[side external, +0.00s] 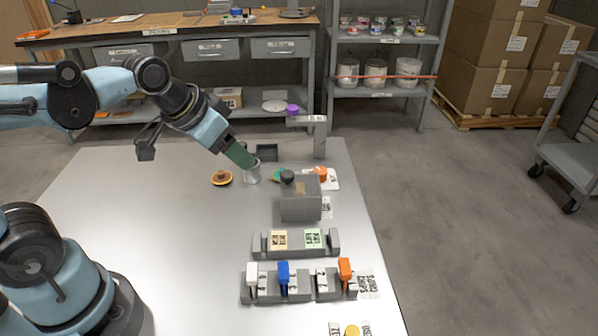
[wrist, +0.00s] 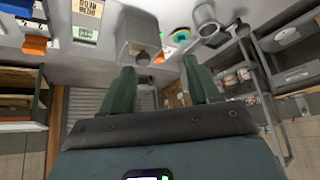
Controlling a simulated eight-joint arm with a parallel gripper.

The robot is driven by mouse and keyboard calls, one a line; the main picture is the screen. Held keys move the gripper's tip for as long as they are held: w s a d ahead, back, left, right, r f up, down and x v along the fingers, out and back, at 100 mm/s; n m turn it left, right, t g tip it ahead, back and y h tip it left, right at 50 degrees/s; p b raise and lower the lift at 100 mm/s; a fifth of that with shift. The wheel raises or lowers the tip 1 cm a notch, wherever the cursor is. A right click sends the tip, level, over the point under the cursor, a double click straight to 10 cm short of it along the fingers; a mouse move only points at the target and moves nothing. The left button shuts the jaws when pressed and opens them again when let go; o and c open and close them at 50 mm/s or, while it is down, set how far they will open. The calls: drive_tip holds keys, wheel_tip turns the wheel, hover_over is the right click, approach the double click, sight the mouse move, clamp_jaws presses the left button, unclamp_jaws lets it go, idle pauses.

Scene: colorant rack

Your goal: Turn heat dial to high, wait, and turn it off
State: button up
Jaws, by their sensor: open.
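A grey box (side external: 301,205) stands on the white table, with a dark round knob (side external: 288,176) at its upper left that may be the heat dial; I cannot read a mark on it. In the wrist view the box (wrist: 138,30) is at the top, with the knob (wrist: 143,58) on its lower edge. My gripper (side external: 245,160) is left of and a little above the knob, beside a clear cup (side external: 252,172). In the wrist view its two green fingers (wrist: 162,80) are spread wide, with nothing held between them.
A grey post (side external: 320,138) with a purple piece (side external: 293,109) rises behind the box; an orange knob (side external: 320,173) sits at its foot. An orange-yellow disc (side external: 222,178) lies left of the cup. Racks with white, blue and orange pieces (side external: 283,275) stand in front. The table's left half is clear.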

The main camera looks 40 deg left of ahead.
drive_tip(key=w+r+m+g+h, duration=0.1)
drive_tip(key=w+m+g, duration=0.15)
drive_tip(key=w, duration=0.55)
drive_tip(key=m+h, duration=0.1)
drive_tip(key=m, duration=0.4)
approach(320, 171)
drive_tip(key=shift+n+g, duration=0.25)
drive_tip(key=shift+g, duration=0.1)
drive_tip(key=x, duration=0.9)
drive_tip(key=shift+w+a+r, duration=0.1)
drive_tip(key=shift+w+r, duration=0.05)
drive_tip(key=shift+w, duration=0.15)
drive_tip(key=shift+h, duration=0.3)
drive_tip(key=c, duration=1)
drive_tip(key=shift+c, duration=0.2)
